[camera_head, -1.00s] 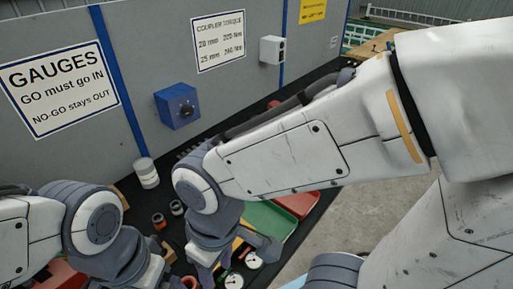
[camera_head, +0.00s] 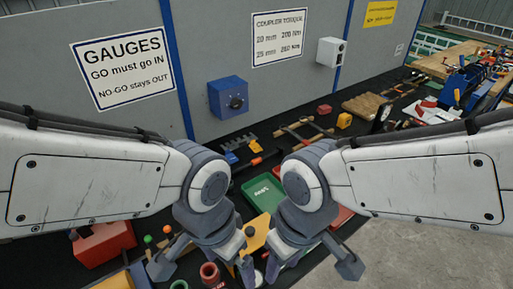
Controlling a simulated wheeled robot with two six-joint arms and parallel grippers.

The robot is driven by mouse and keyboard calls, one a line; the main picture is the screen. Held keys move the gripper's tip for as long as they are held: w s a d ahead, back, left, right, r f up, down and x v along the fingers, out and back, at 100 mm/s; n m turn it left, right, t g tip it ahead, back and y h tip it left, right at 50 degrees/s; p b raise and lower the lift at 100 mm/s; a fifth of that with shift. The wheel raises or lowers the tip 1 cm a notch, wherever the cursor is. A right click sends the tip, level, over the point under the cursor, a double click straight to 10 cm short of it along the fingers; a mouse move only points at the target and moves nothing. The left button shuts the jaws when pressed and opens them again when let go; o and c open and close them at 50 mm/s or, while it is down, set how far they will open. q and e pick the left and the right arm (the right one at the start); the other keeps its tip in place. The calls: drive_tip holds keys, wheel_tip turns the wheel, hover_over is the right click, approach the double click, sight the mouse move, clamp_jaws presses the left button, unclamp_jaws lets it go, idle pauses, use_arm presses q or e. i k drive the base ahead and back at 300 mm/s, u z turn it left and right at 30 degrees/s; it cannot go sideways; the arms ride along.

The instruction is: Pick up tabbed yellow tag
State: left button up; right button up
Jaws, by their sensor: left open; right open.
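A flat yellow piece (camera_head: 256,231) lies on the dark bench between my two grippers, partly covered by them. I cannot tell whether it is the tabbed yellow tag; no tab shows. My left gripper (camera_head: 203,266) is open, pointing down over the bench to the left of the yellow piece. My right gripper (camera_head: 311,264) is open, pointing down to its right. Both look empty. The inner fingers of the two grippers are close together near the bottom of the view.
A green tray (camera_head: 262,194) lies just behind the grippers, with a red tray (camera_head: 341,217) to its right. A red cylinder (camera_head: 209,272) is by my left gripper. A red box (camera_head: 103,243) stands at the left. A grey panel wall (camera_head: 120,25) backs the bench.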

sight(255, 146)
drive_tip(key=z, duration=1.9)
drive_tip(key=i, duration=1.65)
drive_tip(key=u, duration=3.5)
drive_tip(key=i, duration=0.5)
drive_tip(key=u, duration=0.05)
